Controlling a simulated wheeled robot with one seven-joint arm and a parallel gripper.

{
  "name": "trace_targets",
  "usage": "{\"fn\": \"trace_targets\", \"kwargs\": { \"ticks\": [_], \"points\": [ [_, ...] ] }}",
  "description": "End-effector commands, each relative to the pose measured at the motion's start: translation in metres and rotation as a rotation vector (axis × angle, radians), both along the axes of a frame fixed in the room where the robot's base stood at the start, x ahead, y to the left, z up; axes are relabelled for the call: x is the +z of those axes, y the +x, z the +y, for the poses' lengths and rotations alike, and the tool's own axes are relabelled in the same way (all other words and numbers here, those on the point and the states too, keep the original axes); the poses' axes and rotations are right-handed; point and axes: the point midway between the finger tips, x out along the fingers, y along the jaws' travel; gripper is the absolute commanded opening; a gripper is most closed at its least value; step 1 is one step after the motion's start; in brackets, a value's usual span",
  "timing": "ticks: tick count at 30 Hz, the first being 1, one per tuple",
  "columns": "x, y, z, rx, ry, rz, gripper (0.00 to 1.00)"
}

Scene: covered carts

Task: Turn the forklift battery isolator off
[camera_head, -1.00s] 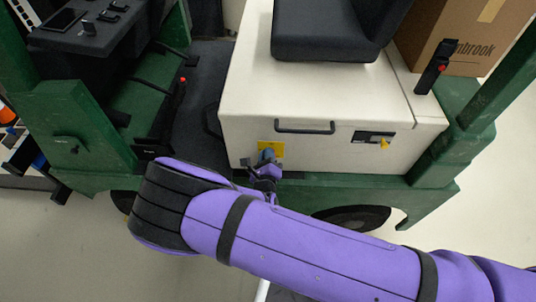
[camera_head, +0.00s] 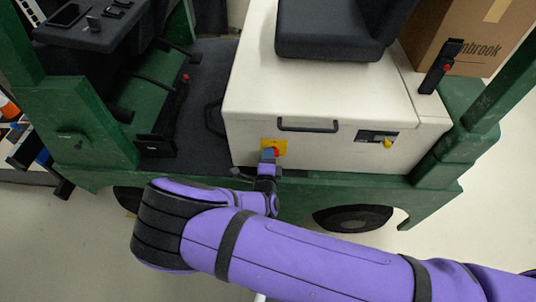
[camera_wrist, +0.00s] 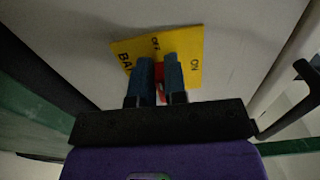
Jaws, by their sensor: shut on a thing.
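The isolator is a red knob on a yellow plate (camera_head: 282,146) low on the front of the forklift's white body (camera_head: 330,110). My gripper (camera_head: 268,155) is at the plate, its blue fingers closed around the red knob. In the wrist view the yellow plate (camera_wrist: 189,45) shows the words OFF and ON and part of a word starting BA. The red knob (camera_wrist: 161,93) shows between the two fingers (camera_wrist: 159,77); most of it is hidden by them. I cannot tell which mark the knob points to.
A black handle (camera_head: 306,125) sits above and right of the plate, and a dark panel with a yellow knob (camera_head: 388,143) lies further right. The green chassis edge (camera_head: 330,183) runs just below my gripper. A black seat (camera_head: 330,30) and a cardboard box (camera_head: 450,30) stand above.

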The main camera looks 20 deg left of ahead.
Motion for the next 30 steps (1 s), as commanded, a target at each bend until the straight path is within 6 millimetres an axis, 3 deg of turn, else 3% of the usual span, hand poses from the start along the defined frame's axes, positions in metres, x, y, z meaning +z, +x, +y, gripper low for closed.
{"fn": "trace_targets", "kwargs": {
  "ticks": [18, 19, 22, 30],
  "points": [
    [-0.0028, -0.0014, -0.0011, -0.001, -0.047, -0.006, 0.00],
    [-0.0028, -0.0014, -0.0011, -0.001, -0.047, -0.006, 0.15],
    [-0.0026, -0.0012, -0.0009, 0.000, -0.046, -0.006, 0.38],
    [-0.0016, -0.0010, -0.0005, 0.000, -0.043, -0.008, 0.38]
  ]
}}
